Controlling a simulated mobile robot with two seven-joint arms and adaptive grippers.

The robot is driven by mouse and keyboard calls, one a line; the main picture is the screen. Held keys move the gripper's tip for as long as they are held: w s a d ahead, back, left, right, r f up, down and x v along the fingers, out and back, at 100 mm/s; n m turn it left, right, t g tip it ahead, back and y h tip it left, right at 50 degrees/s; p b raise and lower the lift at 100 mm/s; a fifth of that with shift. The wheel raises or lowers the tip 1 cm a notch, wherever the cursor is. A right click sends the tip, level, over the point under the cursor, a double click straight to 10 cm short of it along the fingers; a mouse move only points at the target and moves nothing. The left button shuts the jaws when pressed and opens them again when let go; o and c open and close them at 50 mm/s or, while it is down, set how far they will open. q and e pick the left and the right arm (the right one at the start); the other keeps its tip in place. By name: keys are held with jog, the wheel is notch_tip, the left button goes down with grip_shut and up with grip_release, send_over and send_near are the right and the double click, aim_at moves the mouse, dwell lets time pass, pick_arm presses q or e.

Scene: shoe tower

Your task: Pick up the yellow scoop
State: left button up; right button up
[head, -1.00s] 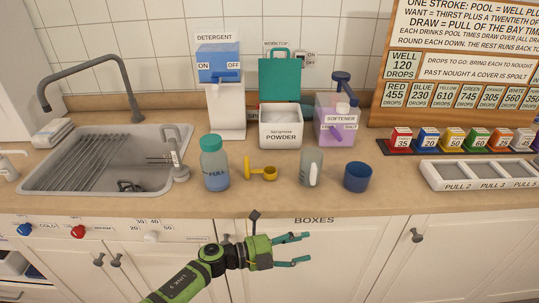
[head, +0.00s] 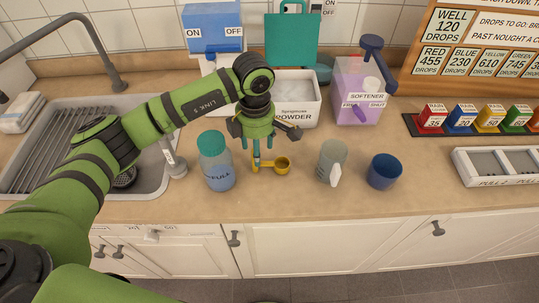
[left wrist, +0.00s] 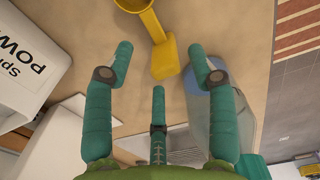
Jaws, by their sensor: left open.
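The yellow scoop (head: 282,166) lies on the countertop between a bottle and a clear cup, its bowl to the right and its handle to the left. My left gripper (head: 257,163) points down at the handle end in the head view. In the left wrist view, the open teal fingers of my left gripper (left wrist: 161,62) stand on either side of the yellow scoop's handle (left wrist: 165,58), with a gap on both sides. The bowl is partly cut off at the top edge of that view. My right gripper is not in view.
The bottle with a teal lid (head: 216,165) stands close left of the scoop. The clear cup (head: 331,160) and a blue cup (head: 384,171) stand to its right. The white powder box (head: 300,100) is behind, and the sink (head: 150,180) is at left.

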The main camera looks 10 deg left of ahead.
pick_arm(q)
jog(key=shift+s+f+p, duration=0.25)
jog(key=shift+f+p, duration=0.1)
jog(key=shift+f, duration=0.05)
jog(key=f+p, duration=0.1)
jog(key=f, duration=0.1)
jog(key=shift+s+a+f+p, duration=0.15)
jog(key=shift+s+f+p, duration=0.05)
jog(key=shift+f+p, duration=0.2)
jog(key=shift+w+f, duration=0.15)
jog(key=shift+f, duration=0.8)
jog(key=c, duration=1.1)
jog(key=shift+r, duration=0.1)
jog(key=shift+c, duration=0.2)
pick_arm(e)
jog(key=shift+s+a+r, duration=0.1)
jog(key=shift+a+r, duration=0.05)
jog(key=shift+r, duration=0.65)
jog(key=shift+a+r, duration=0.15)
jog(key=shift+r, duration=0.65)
